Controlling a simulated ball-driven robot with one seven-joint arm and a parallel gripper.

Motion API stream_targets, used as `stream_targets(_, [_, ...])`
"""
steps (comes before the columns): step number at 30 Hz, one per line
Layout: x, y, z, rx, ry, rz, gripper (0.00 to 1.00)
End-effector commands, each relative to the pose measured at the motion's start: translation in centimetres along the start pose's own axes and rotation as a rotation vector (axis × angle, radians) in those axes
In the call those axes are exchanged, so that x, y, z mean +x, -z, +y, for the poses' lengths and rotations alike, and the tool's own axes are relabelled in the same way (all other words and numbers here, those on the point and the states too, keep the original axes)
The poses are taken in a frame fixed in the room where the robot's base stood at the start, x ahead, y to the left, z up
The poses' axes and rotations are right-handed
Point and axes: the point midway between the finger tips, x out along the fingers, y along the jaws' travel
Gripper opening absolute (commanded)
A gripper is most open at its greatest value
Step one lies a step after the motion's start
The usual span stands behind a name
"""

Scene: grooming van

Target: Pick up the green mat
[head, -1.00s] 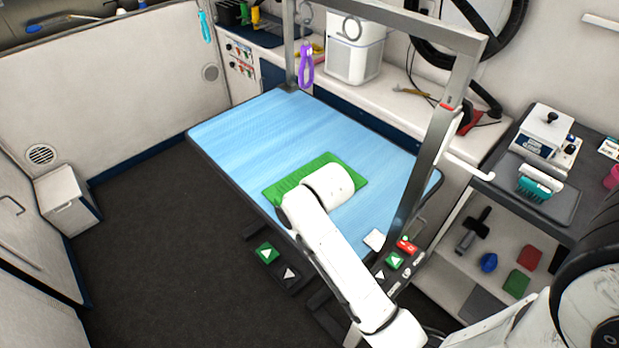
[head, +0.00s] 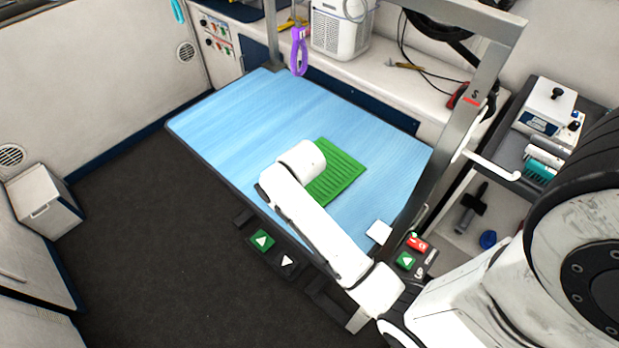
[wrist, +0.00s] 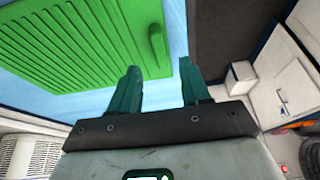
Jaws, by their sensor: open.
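The green mat (head: 340,175) lies flat on the blue tabletop (head: 240,125). It is ribbed, and my arm hides its left part in the head view. In the wrist view the mat (wrist: 75,40) fills the upper left, with a raised grip-like bump near its right edge. My gripper (wrist: 158,75) shows its two teal fingers apart with nothing between them. The left finger overlaps the mat's near right corner in that view, and the right finger is beyond the mat. I cannot tell the height above the table. The head view hides the fingers behind my arm.
A grey metal frame (head: 455,130) stands at the table's right side, with a purple loop (head: 299,52) hanging from it. A white card (head: 379,232) lies near the table's front right corner. The tabletop's left part is clear. Dark floor (head: 150,250) lies to the left.

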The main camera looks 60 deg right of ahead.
Motion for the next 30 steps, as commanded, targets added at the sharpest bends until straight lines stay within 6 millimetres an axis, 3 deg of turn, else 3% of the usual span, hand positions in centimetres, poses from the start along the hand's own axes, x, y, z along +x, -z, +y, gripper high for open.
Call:
stream_targets(12, [4.6,0.2,0.1,0.0,0.0,-0.001,0.47])
stream_targets(22, [5.2,0.1,0.1,0.0,0.0,0.0,0.47])
stream_targets(30, [5.2,0.1,0.1,0.0,0.0,0.0,0.21])
